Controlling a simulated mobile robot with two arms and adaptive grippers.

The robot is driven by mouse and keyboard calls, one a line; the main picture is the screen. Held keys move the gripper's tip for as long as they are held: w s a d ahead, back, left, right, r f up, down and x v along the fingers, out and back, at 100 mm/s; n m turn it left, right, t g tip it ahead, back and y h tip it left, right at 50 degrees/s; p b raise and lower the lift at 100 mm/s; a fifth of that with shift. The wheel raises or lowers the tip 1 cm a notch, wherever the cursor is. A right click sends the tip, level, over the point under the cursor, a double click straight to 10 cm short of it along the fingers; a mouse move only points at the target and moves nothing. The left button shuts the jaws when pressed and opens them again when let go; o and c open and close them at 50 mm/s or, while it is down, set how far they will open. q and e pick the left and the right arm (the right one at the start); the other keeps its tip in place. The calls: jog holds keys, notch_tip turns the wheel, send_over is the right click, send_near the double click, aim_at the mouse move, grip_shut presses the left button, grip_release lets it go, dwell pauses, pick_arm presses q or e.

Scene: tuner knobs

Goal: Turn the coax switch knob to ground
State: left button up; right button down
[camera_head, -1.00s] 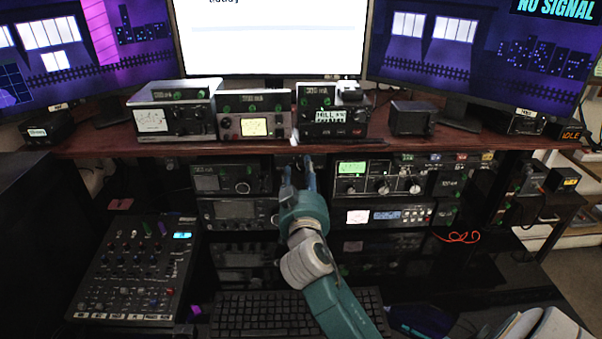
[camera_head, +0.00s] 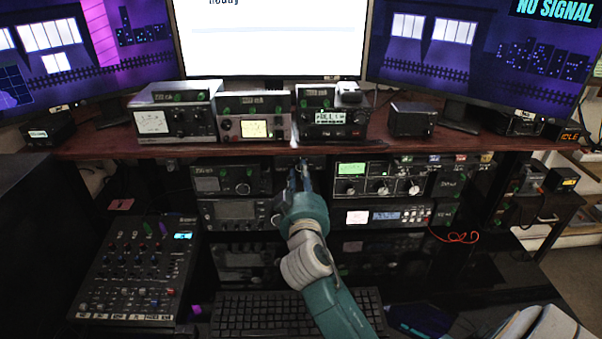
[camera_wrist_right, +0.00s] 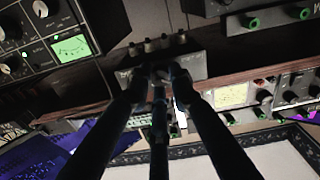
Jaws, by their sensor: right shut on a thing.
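The coax switch is a small dark box (camera_wrist_right: 192,62) with several round connectors along one side, in the right wrist view. It hangs beneath the wooden shelf, and in the head view it is a dim shape behind my fingertips. My right gripper (camera_head: 299,172) reaches up to it from below. In the right wrist view the gripper's (camera_wrist_right: 160,76) three dark fingers come together at the box face, shut on the knob. The fingertips hide the knob, so its pointer and the position labels cannot be read. My left gripper is not in view.
Radios stand close on both sides, one with a green display (camera_head: 352,168) at right and a dark unit (camera_head: 230,180) at left. The wooden shelf (camera_head: 230,148) is just above. A mixer (camera_head: 135,270) and a keyboard (camera_head: 250,315) lie on the desk below.

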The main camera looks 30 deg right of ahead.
jog(key=n, duration=0.1)
jog(key=n+p, duration=0.1)
jog(key=n, duration=0.2)
jog(key=shift+f+n+p, duration=0.3)
jog(key=shift+n+p, duration=0.1)
jog(key=shift+f, duration=0.1)
dwell(0.4)
jog(key=c, duration=1.6)
grip_release()
jog(key=shift+s, duration=0.1)
jog(key=shift+c, duration=0.2)
jog(key=shift+o, duration=0.4)
jog(key=shift+r, duration=0.2)
jog(key=v, duration=0.7)
jog(key=shift+s+a, duration=0.15)
jog(key=shift+s, duration=0.05)
